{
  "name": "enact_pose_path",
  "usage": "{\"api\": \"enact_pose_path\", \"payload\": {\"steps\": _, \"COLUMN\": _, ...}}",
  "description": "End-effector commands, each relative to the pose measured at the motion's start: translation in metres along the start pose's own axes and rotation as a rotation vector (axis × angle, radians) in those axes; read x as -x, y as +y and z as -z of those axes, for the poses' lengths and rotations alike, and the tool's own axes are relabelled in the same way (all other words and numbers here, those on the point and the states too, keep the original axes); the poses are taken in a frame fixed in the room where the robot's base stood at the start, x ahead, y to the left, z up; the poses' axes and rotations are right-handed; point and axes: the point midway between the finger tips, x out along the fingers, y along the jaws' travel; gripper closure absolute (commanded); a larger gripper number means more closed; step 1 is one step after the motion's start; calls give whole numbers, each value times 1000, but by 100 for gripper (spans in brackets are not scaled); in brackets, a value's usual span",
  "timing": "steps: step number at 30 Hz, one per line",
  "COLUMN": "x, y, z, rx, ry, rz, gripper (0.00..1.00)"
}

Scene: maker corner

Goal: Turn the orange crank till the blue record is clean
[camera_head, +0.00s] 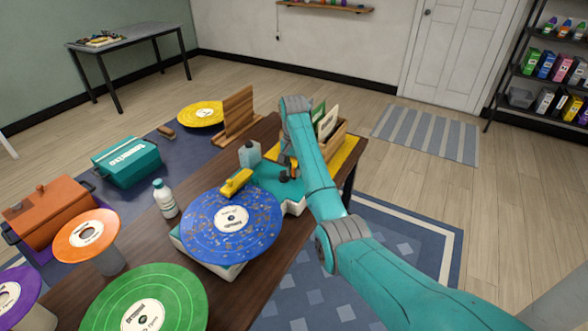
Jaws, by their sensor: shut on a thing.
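The blue record (222,240) lies flat on a teal and white cleaning machine (278,186) on the dark table. Many brown-gold specks of dirt cover its blue surface, around a white label. A yellow cleaning arm (236,182) reaches over the record's far edge. My teal arm comes in from the lower right and bends down at the machine's far right side. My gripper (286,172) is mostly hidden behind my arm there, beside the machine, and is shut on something. The orange crank is not visible; my arm covers that spot.
A white bottle (165,199) stands left of the record. A green record (178,298), an orange record (72,238) and an orange case (45,208) are at front left. A wooden rack (238,117) and a record crate (333,143) stand behind. A teal box (126,163) sits farther left.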

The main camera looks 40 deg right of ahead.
Motion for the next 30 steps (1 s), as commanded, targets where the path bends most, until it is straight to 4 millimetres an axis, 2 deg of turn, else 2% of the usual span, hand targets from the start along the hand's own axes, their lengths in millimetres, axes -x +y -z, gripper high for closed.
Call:
{"api": "enact_pose_path", "payload": {"steps": 10, "x": 0, "y": 0, "z": 0, "rx": -1, "ry": -1, "rz": 0, "gripper": 100}}
{"api": "enact_pose_path", "payload": {"steps": 11, "x": 0, "y": 0, "z": 0, "rx": -1, "ry": -1, "rz": 0, "gripper": 73}}
{"api": "enact_pose_path", "payload": {"steps": 13, "x": 0, "y": 0, "z": 0, "rx": 0, "ry": -1, "rz": 0, "gripper": 56}}
{"api": "enact_pose_path", "payload": {"steps": 23, "x": 0, "y": 0, "z": 0, "rx": 4, "ry": 0, "rz": 0, "gripper": 55}}
{"api": "enact_pose_path", "payload": {"steps": 30, "x": 0, "y": 1, "z": 5, "rx": 115, "ry": 0, "rz": 0, "gripper": 55}}
